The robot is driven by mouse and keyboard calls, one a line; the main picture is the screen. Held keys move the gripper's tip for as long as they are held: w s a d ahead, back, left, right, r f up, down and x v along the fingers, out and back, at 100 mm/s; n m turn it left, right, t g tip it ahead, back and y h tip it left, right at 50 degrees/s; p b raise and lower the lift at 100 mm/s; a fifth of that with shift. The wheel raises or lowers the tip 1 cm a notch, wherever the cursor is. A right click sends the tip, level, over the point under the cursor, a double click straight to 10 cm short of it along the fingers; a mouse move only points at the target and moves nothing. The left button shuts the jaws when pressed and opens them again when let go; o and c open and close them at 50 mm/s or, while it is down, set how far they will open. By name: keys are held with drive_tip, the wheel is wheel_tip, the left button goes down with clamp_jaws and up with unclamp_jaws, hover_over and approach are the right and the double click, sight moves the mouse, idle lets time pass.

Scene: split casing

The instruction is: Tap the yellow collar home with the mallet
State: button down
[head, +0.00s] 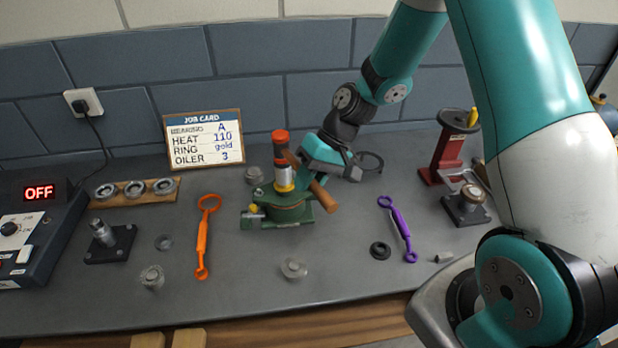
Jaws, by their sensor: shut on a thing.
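The yellow collar (285,187) sits low around a silver cylinder (284,174) that stands upright on the green casing (284,208). The mallet has an orange-red head (281,138) with a dark band and a brown handle (325,197). My gripper (306,168) is shut on the mallet's handle, to the right of the casing. The mallet's head is upright directly above the silver cylinder; whether they touch is hard to tell. My gripper and the handle hide part of the casing's right side.
An orange wrench-like tool (203,236) lies left of the casing and a purple one (398,229) right. A red stand (449,150) is at the back right. A heater unit reading OFF (38,192) is far left. Bench space in front is mostly clear around a small grey part (293,268).

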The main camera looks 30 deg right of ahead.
drive_tip(key=shift+r+p, duration=1.25)
drive_tip(key=shift+r, duration=0.3)
drive_tip(key=shift+f, duration=0.1)
wheel_tip(320, 180, down, 4)
drive_tip(key=b, duration=0.2)
drive_tip(key=shift+b, duration=0.4)
drive_tip(key=shift+r, duration=0.25)
drive_tip(key=shift+r+p, duration=2.65)
drive_tip(key=shift+r, duration=0.4)
